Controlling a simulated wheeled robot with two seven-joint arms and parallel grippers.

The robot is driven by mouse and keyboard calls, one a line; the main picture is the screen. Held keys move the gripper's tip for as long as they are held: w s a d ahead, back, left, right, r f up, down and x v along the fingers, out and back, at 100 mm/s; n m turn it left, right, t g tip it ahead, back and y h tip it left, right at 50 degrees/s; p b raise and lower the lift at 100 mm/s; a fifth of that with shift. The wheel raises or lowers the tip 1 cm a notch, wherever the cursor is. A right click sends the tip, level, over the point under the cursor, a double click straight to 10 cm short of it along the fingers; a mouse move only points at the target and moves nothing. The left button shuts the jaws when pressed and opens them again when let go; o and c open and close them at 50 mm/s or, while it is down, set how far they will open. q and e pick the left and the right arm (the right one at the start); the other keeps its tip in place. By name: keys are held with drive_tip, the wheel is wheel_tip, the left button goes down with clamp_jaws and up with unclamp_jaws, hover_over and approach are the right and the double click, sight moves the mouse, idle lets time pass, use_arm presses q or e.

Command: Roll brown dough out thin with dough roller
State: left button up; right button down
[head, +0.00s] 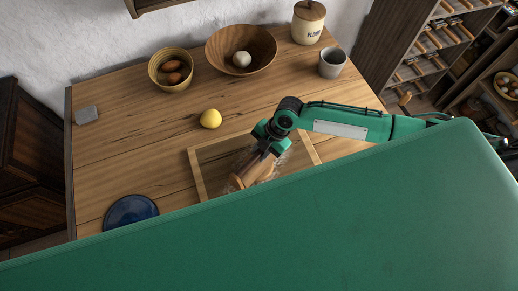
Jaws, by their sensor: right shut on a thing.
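My right gripper (265,153) reaches in from the right and points down over the wooden frame on the table. It is shut on the dough roller (246,177), a brown wooden cylinder that lies slanted under the jaws. A pale, powdery patch shows around the roller inside the frame. I cannot make out the brown dough; the roller, my gripper and a large green part of my body hide much of that spot. My left gripper is not in view.
The wooden frame (196,175) lies on the table (130,150). Behind stand a bowl of brown eggs (158,79), wooden bowl (226,63), flour jar (307,24) and grey cup (332,64).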

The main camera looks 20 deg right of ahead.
sight(261, 167)
drive_tip(key=shift+s+d+p, duration=0.2)
drive_tip(key=shift+s+d, duration=0.2)
drive_tip(key=shift+s, duration=0.3)
drive_tip(key=shift+s+d+p, duration=0.2)
drive_tip(key=shift+s+d, duration=0.15)
drive_tip(key=shift+s, duration=0.35)
drive_tip(key=shift+f, duration=0.1)
drive_tip(key=shift+w, duration=0.1)
drive_tip(key=shift+w+a+b, duration=0.3)
drive_tip(key=shift+w+a, duration=0.15)
drive_tip(key=shift+w, duration=0.3)
drive_tip(key=shift+w+a+b, duration=0.25)
drive_tip(key=shift+w+a, duration=0.15)
drive_tip(key=shift+w, duration=0.3)
drive_tip(key=shift+w+a+b, duration=0.3)
drive_tip(key=shift+w+a, duration=0.15)
drive_tip(key=shift+w, duration=0.3)
drive_tip(key=shift+w+a, duration=0.5)
drive_tip(key=shift+w, duration=0.35)
